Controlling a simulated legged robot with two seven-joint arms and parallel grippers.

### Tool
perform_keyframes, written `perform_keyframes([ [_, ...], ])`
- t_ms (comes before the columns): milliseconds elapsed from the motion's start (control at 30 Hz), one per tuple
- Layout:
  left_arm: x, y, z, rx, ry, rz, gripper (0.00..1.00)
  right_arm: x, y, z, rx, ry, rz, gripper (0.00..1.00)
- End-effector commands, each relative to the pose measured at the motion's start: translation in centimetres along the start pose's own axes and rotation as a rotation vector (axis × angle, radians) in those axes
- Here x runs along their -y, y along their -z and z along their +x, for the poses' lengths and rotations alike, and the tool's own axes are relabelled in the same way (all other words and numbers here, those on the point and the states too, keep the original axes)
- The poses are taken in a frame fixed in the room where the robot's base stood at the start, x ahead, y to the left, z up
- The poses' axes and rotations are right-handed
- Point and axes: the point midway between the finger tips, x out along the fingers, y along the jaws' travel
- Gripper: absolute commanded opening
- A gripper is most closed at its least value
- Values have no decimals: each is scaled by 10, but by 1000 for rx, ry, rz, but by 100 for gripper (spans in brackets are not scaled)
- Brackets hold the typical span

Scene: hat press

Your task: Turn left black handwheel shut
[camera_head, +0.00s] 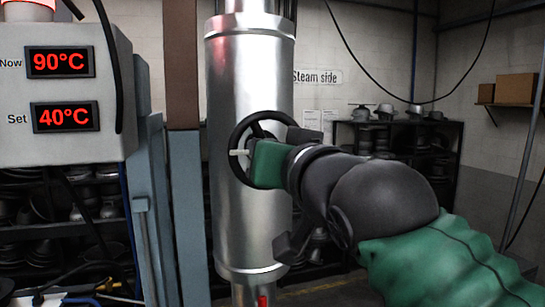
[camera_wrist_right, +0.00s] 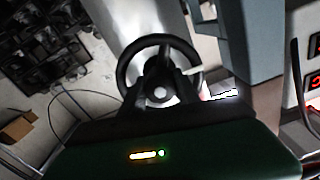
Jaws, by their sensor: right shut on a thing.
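The black handwheel (camera_head: 236,131) is mounted on the front of a shiny metal cylinder (camera_head: 248,75), in the middle of the head view. My right gripper (camera_head: 262,150), green and dark grey, reaches in from the right and is shut on the handwheel. Its body covers the wheel's lower right part. In the right wrist view the round rim of the handwheel (camera_wrist_right: 124,67) and its hub show between the two dark fingers of my right gripper (camera_wrist_right: 160,88). The exact finger contact is dark and hard to see. My left gripper is not in view.
A grey control box (camera_head: 60,140) at the left reads Now 90°C and Set 40°C. A blue-grey frame (camera_head: 187,215) stands left of the cylinder. Shelves of metal hat forms (camera_head: 385,135) and a "Steam side" sign (camera_head: 317,77) are behind.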

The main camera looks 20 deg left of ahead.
Motion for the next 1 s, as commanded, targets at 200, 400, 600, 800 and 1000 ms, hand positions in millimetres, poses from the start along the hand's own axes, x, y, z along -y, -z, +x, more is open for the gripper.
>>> perform_keyframes([
  [200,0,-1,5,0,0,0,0,0,2,0,-11,3,202,0],
  [400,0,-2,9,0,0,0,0,0,2,-1,-16,5,392,0],
  [600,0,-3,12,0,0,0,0,-1,3,-1,-20,6,581,0],
  [800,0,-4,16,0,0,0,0,-1,3,-1,-23,9,771,0],
  [1000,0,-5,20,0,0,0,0,-1,2,-1,-26,10,961,0],
])
